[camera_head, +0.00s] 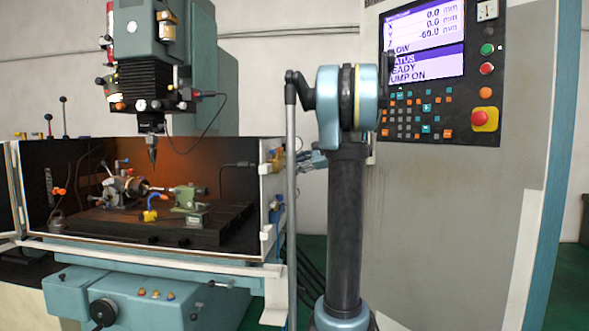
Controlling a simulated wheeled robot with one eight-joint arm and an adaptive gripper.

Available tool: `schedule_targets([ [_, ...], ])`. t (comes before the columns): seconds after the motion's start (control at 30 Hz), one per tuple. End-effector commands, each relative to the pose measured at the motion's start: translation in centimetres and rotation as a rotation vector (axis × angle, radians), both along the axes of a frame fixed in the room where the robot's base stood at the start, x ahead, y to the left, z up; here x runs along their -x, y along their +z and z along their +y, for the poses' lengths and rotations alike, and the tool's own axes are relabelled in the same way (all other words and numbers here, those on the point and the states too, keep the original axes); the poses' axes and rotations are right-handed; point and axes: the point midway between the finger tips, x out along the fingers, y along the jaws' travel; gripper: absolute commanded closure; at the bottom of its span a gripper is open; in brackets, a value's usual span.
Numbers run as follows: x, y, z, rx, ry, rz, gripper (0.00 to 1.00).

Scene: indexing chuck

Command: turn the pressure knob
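I cannot pick out the pressure knob for certain. Small yellow and blue fittings (276,160) sit on the right side wall of the machine's work tank, too small to make out in detail. The indexing chuck (128,187) lies inside the tank, with a green tailstock (188,198) to its right. My arm (345,225) rises in the foreground to the right of the tank. My gripper does not show clearly. Some light-blue and grey parts (312,161) show just left of the arm, and I cannot tell what they are.
The machine head (148,80) hangs over the tank. A control panel (440,75) with a lit screen and red stop button (481,118) is on the grey cabinet (450,230) at right. A handwheel (104,312) sits at the front below. Dark hoses run behind my arm.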

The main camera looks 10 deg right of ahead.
Motion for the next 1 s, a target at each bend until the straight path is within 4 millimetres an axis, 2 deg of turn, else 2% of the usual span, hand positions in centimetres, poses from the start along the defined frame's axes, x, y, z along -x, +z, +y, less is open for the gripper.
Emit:
schedule_targets([
  [0.47,0.3,0.1,-0.5,0.000,-0.002,0.000,0.49],
  [1.0,4.9,2.5,-7.2,0.000,-0.003,0.002,0.49],
])
